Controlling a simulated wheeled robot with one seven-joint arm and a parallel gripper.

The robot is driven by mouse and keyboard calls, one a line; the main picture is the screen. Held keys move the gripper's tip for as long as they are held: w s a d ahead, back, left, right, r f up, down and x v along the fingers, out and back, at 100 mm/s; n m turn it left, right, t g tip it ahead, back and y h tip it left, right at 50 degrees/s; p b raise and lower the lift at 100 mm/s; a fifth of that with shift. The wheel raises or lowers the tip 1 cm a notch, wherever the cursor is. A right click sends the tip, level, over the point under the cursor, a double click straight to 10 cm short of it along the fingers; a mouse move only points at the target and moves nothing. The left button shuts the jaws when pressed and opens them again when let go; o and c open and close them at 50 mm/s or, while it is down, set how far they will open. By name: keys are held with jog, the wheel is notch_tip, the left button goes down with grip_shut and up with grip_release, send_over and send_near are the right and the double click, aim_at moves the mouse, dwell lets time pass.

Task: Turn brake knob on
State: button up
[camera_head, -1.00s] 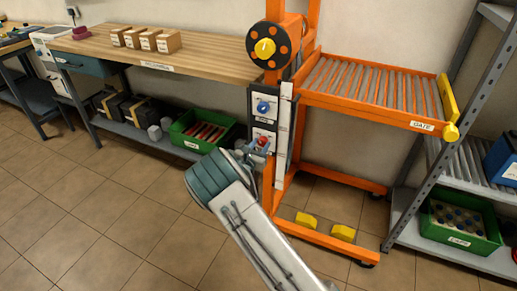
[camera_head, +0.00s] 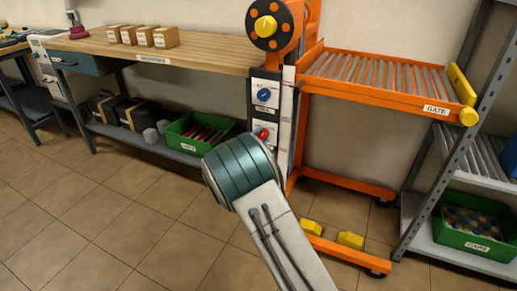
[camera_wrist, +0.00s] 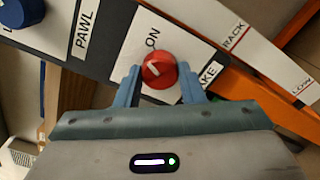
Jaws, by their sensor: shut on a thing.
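The red brake knob (camera_wrist: 160,69) sits on a white plate (camera_wrist: 188,42) with "ON" printed above it and a partly hidden label ending in "AKE" at its lower right. A short white mark shows on its face. My gripper (camera_wrist: 159,76) is shut on the knob, with one blue-grey finger on each side. In the head view the red knob (camera_head: 262,133) shows just above my arm, which hides my gripper and the lower part of the panel there.
A blue knob (camera_head: 263,95) on a plate sits above the brake knob, beside the "PAWL" label in the wrist view. The orange frame carries a black hand wheel (camera_head: 268,26) and a roller rack (camera_head: 380,82) at right. A wooden bench (camera_head: 200,52) stands at left.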

jog(key=m+b, duration=0.1)
jog(key=b, duration=0.1)
jog(key=m+b, duration=0.1)
jog(key=b, duration=0.1)
jog(key=m+b, duration=0.2)
jog(key=shift+a+f, duration=0.15)
jog(key=shift+a, duration=0.1)
jog(key=shift+b, duration=0.3)
jog(key=o, duration=1)
jog(key=shift+s+a, duration=0.1)
jog(key=p+v, duration=0.3)
jog(key=v, duration=1)
jog(key=shift+s+r, duration=0.2)
jog(key=shift+s, duration=0.15)
